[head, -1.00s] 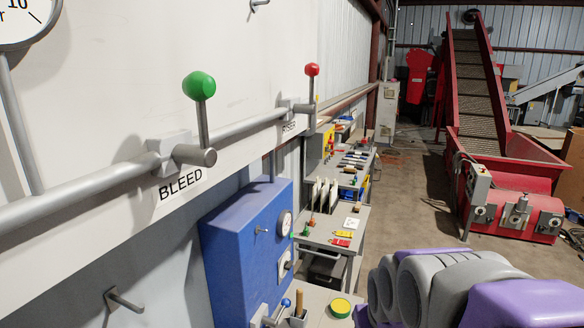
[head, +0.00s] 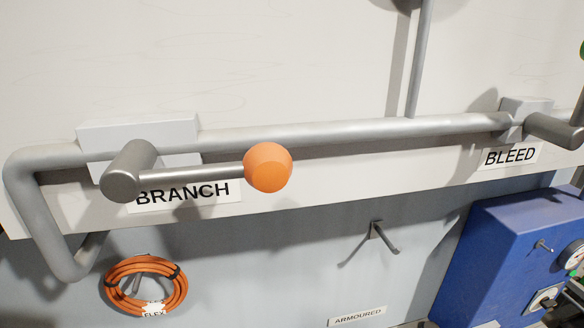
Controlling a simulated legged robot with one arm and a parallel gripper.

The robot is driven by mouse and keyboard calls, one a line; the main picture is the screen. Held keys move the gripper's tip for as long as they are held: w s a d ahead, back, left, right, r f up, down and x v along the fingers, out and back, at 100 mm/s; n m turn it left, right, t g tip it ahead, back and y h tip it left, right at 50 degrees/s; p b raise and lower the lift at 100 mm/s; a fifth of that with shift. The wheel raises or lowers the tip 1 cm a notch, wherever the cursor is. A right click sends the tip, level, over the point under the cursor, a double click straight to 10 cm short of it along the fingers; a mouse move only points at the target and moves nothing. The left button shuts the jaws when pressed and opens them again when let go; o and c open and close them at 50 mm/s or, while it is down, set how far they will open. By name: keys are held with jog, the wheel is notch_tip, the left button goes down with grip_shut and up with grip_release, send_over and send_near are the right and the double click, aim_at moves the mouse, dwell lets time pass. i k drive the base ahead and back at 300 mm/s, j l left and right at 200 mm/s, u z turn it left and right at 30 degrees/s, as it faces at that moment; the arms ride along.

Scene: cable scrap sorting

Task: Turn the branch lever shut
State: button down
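The branch lever (head: 205,172) is on the grey pipe (head: 300,137) at the left, above the BRANCH label (head: 182,192). Its thick grey hub (head: 130,172) sticks out toward me. Its handle points right, roughly level and along the pipe, and ends in an orange knob (head: 268,167). My gripper is not in view.
The bleed valve (head: 555,130) is at the right edge, above the BLEED label (head: 510,156). An orange cable coil (head: 143,287) hangs below the branch lever. An empty peg (head: 383,237) sticks out above the ARMOURED label (head: 357,316). A blue box (head: 500,240) stands lower right.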

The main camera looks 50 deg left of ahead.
aim_at(268, 167)
jog(key=u, duration=2.65)
